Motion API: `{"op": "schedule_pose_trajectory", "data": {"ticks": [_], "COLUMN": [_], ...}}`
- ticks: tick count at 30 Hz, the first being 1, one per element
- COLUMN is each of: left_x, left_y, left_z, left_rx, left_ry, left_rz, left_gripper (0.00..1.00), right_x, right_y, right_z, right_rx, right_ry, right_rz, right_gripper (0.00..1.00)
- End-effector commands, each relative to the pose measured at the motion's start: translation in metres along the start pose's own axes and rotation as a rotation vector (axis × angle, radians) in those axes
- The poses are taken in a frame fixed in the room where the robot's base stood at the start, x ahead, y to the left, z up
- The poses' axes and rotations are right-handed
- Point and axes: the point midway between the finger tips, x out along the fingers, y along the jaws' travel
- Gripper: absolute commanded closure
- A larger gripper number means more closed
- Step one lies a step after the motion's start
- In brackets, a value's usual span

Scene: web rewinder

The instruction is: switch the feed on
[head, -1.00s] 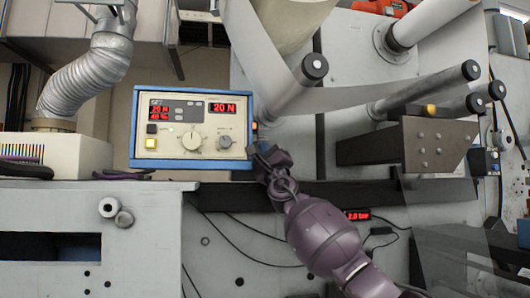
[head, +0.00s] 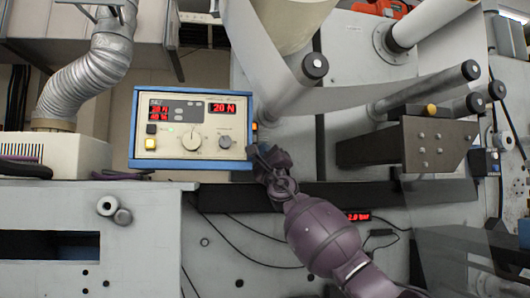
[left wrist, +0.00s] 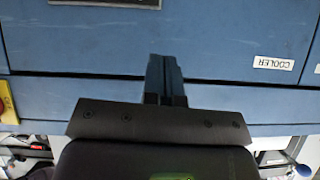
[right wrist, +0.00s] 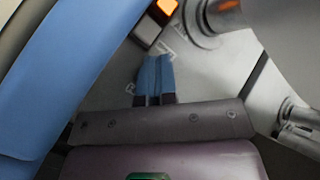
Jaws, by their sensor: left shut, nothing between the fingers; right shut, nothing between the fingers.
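My right gripper (head: 260,153) is shut and empty, just right of the blue-framed control box (head: 133,125) in the head view. In the right wrist view its fingertips (right wrist: 155,62) point at a grey plate. A small dark-and-white block (right wrist: 148,28), possibly a switch, and a lit orange piece (right wrist: 167,6) lie beyond the tips, apart from them in the picture. Lettering beside the tips is too unclear to read, so I cannot confirm the feed switch. My left gripper (left wrist: 164,66) is shut and empty before a blue panel in the left wrist view; its fingers are out of the head view.
The box carries red displays, a white dial (head: 191,136) and a yellow button (head: 150,144). Rollers (head: 430,90) and a brown bracket (head: 425,145) stand to the right. A dark rail (head: 230,197) runs below the box. The left wrist view shows a COOLER label (left wrist: 274,63).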

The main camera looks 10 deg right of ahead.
Motion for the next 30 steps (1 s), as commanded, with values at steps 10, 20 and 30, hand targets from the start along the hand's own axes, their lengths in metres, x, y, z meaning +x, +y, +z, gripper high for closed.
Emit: {"op": "schedule_pose_trajectory", "data": {"ticks": [10, 20, 30], "left_x": [-0.004, -0.008, -0.013], "left_y": [-0.001, -0.002, -0.004], "left_z": [-0.016, -0.034, -0.047], "left_rx": [0.000, 0.001, 0.001], "left_ry": [0.021, 0.043, 0.055], "left_rz": [-0.001, -0.001, -0.002], "left_gripper": [1.00, 1.00, 1.00], "right_x": [-0.002, -0.007, -0.012], "right_y": [-0.006, -0.008, -0.009], "right_z": [0.004, 0.007, 0.009], "right_rx": [-0.001, 0.000, 0.001], "right_ry": [-0.002, -0.002, 0.000], "right_rz": [-0.002, -0.002, -0.001], "right_gripper": [1.00, 1.00, 1.00]}}
